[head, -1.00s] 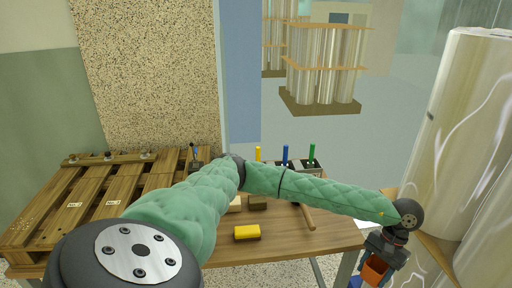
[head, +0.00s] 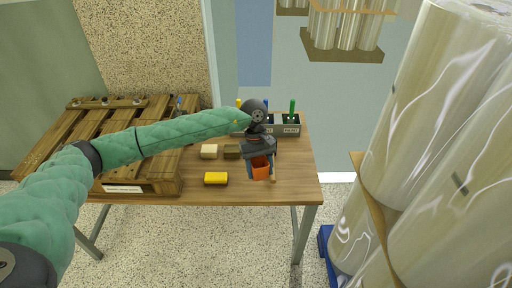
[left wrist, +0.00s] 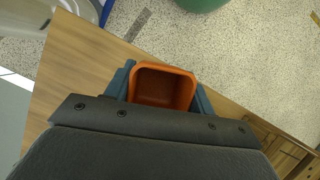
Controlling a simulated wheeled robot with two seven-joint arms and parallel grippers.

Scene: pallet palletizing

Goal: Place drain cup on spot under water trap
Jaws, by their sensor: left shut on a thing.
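My left gripper (head: 260,160) is shut on an orange square cup (head: 261,173), the drain cup. The gripper holds it over the right part of the wooden table (head: 290,178); I cannot tell whether the cup touches the tabletop. In the left wrist view the open-topped, empty cup (left wrist: 162,86) sits between the blue-grey fingers of the gripper (left wrist: 161,92). I cannot make out a water trap or a marked spot in these views. My right gripper is not in view.
A yellow block (head: 216,178), a cream block (head: 209,151) and a brown block (head: 232,151) lie left of the cup. A bin with coloured-handled tools (head: 290,128) stands behind. A wooden pallet (head: 128,145) fills the table's left. Tall wrapped rolls (head: 440,120) stand at the right.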

